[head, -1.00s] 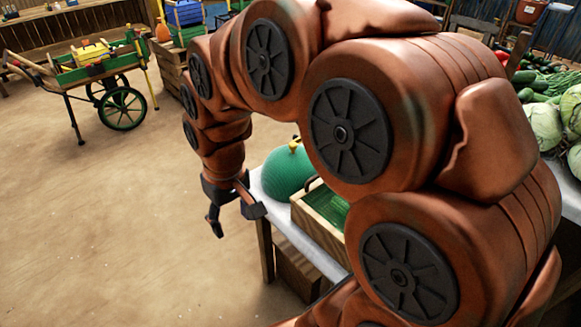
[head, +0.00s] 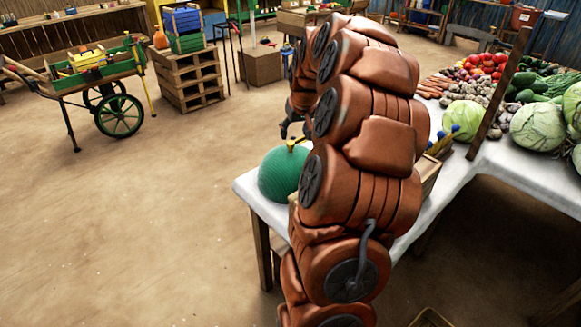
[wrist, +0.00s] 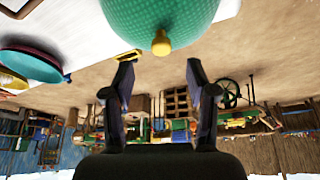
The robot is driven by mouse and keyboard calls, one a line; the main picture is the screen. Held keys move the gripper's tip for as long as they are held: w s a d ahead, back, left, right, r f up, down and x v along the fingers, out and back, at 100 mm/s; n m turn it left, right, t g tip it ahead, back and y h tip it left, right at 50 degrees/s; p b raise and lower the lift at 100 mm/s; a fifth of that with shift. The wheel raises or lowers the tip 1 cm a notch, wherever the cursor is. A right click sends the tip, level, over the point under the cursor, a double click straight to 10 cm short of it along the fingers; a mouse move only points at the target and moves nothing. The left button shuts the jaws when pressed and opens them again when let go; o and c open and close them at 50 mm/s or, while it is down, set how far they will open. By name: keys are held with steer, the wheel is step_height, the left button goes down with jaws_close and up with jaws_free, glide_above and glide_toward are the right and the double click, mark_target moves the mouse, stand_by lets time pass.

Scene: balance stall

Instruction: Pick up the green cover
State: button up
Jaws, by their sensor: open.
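The green cover (head: 278,178) is a ribbed dome with a yellow knob, sitting on the near left corner of the white-topped table. My gripper (head: 291,130) is just above and behind it in the head view, partly hidden by my arm. In the wrist view the cover (wrist: 165,14) is at the top, with its yellow knob (wrist: 161,43) pointing toward my gripper (wrist: 160,70). The two fingers are apart with nothing between them, and the knob is just beyond the fingertips, near their midline.
A wooden crate (head: 430,172) stands beside the cover, mostly behind my arm. Cabbages (head: 464,119) and other vegetables fill the table's right side. A green cart (head: 100,75) and stacked pallets (head: 190,80) stand at the back left. The floor left of the table is clear.

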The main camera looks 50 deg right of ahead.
mark_target(291, 143)
steer(key=shift+w+d+f, duration=0.2)
steer(key=shift+d+f, duration=0.15)
steer(key=shift+f, duration=0.3)
steer(key=shift+w+a+p+x, duration=0.1)
steer(key=shift+p+x, duration=0.35)
steer(key=shift+x, duration=1.2)
steer(key=shift+w+a+p+x, duration=0.15)
steer(key=shift+p+x, duration=0.3)
steer(key=shift+x, duration=1.15)
steer(key=shift+r, duration=0.1)
jaws_close()
